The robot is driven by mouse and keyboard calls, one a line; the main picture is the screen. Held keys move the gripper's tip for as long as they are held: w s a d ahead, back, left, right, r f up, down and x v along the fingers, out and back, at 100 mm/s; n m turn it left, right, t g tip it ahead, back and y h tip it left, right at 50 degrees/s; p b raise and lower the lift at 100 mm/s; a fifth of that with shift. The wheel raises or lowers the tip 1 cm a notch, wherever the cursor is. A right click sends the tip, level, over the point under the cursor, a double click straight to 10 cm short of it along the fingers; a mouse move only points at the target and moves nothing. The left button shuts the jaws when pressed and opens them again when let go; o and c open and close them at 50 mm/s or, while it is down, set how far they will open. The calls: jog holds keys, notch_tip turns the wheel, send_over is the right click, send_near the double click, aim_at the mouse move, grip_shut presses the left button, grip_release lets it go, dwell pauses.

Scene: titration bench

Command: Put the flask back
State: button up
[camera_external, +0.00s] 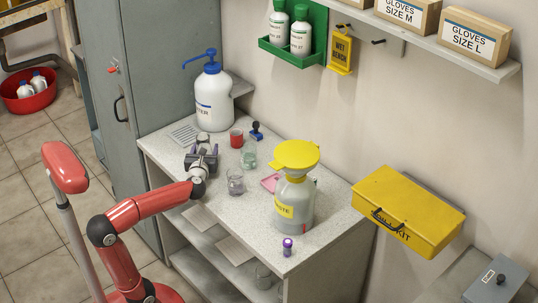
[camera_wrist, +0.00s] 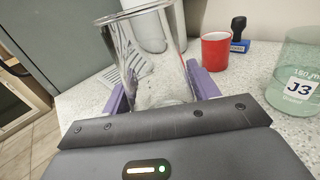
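A clear glass flask (camera_wrist: 152,60) with a flared rim stands between the two purple fingers of my gripper (camera_wrist: 160,92) in the wrist view. The fingers lie against its sides, so my gripper looks shut on it. Its lower part is hidden behind the gripper body. In the external view my gripper (camera_external: 202,157) is over the left part of the bench, with the flask (camera_external: 203,139) just beyond it. I cannot tell whether the flask touches the bench top.
The speckled bench (camera_external: 255,217) holds a red cup (camera_external: 236,138), a blue stamp (camera_external: 256,132), a greenish J3 beaker (camera_wrist: 297,75), a clear beaker (camera_external: 235,184), a waste bottle (camera_external: 294,205) with yellow funnel, a white pump bottle (camera_external: 213,100) and a purple-capped vial (camera_external: 287,247).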

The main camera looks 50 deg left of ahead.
jog(key=o, duration=0.3)
jog(key=shift+o, duration=0.2)
jog(key=shift+r, duration=0.1)
jog(key=shift+s+d+r, duration=0.1)
jog(key=shift+r, duration=0.1)
jog(key=p+v, duration=0.1)
jog(key=v, duration=1.1)
